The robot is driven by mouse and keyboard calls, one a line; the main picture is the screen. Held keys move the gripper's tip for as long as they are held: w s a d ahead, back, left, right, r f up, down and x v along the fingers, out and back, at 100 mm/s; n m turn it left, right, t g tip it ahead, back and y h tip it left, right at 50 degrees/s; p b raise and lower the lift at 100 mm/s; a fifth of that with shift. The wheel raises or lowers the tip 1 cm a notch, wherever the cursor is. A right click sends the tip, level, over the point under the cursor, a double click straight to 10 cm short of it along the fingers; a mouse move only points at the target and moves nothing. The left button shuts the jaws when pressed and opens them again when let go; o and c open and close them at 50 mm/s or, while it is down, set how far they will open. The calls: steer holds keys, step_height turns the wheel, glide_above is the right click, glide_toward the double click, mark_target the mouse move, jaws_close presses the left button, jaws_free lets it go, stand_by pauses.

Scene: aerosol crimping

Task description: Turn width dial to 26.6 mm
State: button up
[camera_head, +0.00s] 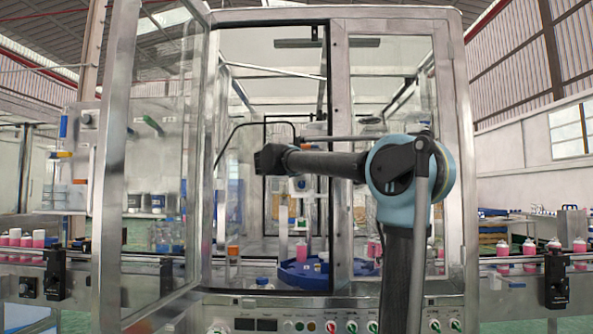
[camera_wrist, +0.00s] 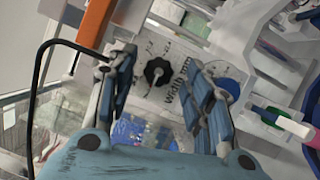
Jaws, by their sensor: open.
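The width dial (camera_wrist: 158,72) is a black lobed knob on a white panel (camera_wrist: 190,50) in the wrist view, with "Width mm" printed beside it. The scale figures are too small and blurred to read. My gripper (camera_wrist: 160,62) is open, its blue-grey fingers on the left and right of the dial in the picture. The fingers look apart from the knob; contact cannot be told. A blue knob (camera_wrist: 224,88) sits on the same panel, partly behind the right finger. In the head view my arm crosses the machine's front, and my gripper cannot be made out.
A metal-framed glass cabinet surrounds the machine, its glass door (camera_head: 150,150) open at left. Inside is a blue turntable (camera_head: 292,280). Conveyors with pink cans (camera_head: 38,238) run on both sides. An orange bar (camera_wrist: 98,22) and a black cable (camera_wrist: 38,75) lie near my gripper.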

steer(key=v, duration=1.1)
steer(key=shift+s+a+f, duration=0.1)
steer(key=shift+s+f, duration=0.05)
stand_by(0.4)
